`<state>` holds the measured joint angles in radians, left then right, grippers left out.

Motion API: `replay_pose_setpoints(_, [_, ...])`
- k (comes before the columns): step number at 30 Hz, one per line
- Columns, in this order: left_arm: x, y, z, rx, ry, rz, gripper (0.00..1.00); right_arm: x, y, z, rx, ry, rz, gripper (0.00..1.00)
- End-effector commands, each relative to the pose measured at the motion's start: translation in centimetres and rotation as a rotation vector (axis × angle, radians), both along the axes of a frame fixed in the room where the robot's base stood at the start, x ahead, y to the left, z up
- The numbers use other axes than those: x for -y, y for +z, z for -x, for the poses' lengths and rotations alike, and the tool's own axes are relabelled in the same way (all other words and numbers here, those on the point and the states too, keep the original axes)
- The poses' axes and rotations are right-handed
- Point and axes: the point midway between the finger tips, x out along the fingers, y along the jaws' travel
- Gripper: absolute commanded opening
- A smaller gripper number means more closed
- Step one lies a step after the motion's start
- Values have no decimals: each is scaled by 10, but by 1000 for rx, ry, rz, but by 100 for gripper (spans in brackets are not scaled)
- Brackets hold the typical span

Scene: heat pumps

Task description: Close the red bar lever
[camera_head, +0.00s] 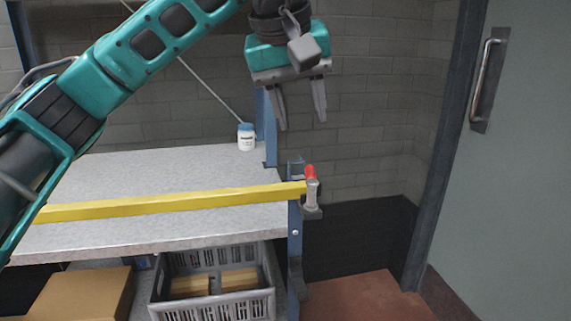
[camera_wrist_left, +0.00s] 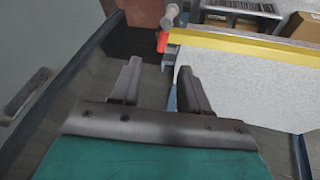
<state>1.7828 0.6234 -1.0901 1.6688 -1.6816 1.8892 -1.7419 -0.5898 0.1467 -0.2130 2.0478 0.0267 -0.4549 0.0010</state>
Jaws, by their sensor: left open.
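The red bar lever (camera_head: 310,172) stands upright at the right end of a yellow bar (camera_head: 170,206), by the workbench's right edge. In the left wrist view the red lever (camera_wrist_left: 162,42) shows near the top centre, beyond the fingertips, with the yellow bar (camera_wrist_left: 240,44) running right from it. My left gripper (camera_head: 303,126) is open and empty, fingers pointing down, above the lever and apart from it. Its two fingers also show in the left wrist view (camera_wrist_left: 158,75). My right gripper is in neither view.
The grey workbench top (camera_head: 190,165) carries a small white jar (camera_head: 246,137) at the back. A grey crate (camera_head: 215,312) and a cardboard box (camera_head: 80,295) sit below. A blue post (camera_head: 269,135) stands at the bench's right end. A door with a handle (camera_head: 487,80) is at the right.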

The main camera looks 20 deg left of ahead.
Motion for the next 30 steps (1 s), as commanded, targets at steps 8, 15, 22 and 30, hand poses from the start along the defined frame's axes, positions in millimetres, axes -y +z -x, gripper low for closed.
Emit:
replay_pose_setpoints(8, [-6, -17, -9, 11, 7, -29, 45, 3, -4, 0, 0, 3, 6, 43])
replay_pose_setpoints(15, [-4, -64, -30, 9, 8, -27, 45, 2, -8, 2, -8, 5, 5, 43])
replay_pose_setpoints(22, [-2, -98, -47, 11, 6, -25, 45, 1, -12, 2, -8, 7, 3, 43])
replay_pose_setpoints(30, [-1, -112, -54, 14, 6, -24, 45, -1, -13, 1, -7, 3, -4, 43])
